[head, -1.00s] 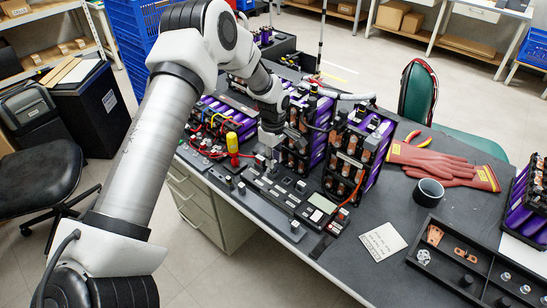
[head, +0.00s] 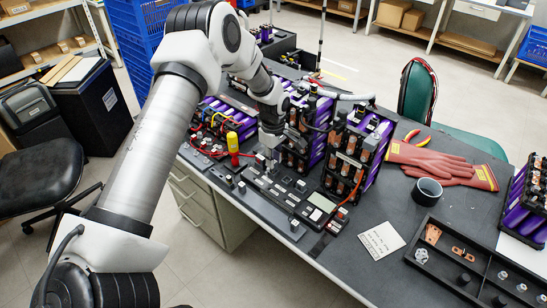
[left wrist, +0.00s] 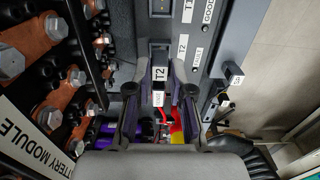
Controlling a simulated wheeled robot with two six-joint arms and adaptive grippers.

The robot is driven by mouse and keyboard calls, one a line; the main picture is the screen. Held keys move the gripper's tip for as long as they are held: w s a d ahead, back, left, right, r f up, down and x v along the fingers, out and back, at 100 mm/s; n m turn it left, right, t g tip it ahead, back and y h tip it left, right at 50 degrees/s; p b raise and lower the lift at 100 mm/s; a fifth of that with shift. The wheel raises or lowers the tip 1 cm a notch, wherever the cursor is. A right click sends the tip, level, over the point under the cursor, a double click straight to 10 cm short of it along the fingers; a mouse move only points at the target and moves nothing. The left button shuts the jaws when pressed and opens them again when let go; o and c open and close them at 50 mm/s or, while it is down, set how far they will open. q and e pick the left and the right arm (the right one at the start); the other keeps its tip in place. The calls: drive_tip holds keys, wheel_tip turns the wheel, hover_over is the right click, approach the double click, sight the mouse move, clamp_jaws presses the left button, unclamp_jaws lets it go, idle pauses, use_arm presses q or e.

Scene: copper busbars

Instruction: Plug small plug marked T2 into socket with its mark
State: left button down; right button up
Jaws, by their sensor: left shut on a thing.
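My left gripper (head: 269,150) points down at the far end of the dark panel (head: 275,196) on the bench. In the left wrist view its two fingers (left wrist: 159,108) are shut on a small dark plug (left wrist: 158,88) with a white T2 label. The panel shows in the left wrist view with a T2 mark (left wrist: 183,47) beside the plug's top end. A dark block-like part, which looks like the socket (left wrist: 160,48), lies in line with the plug. I cannot tell whether plug and socket touch. My right gripper is not in view.
Purple battery modules (head: 355,150) with copper busbars stand close beside the gripper. A small plug stands on the front rail (head: 294,225). A yellow-handled tool (head: 232,143) and wires lie to the left.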

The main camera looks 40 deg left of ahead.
use_arm(q)
drive_tip(key=shift+f, duration=0.1)
drive_tip(key=shift+f, duration=0.65)
drive_tip(key=c, duration=1)
unclamp_jaws()
drive_tip(key=shift+f, duration=0.1)
drive_tip(key=shift+o, duration=0.2)
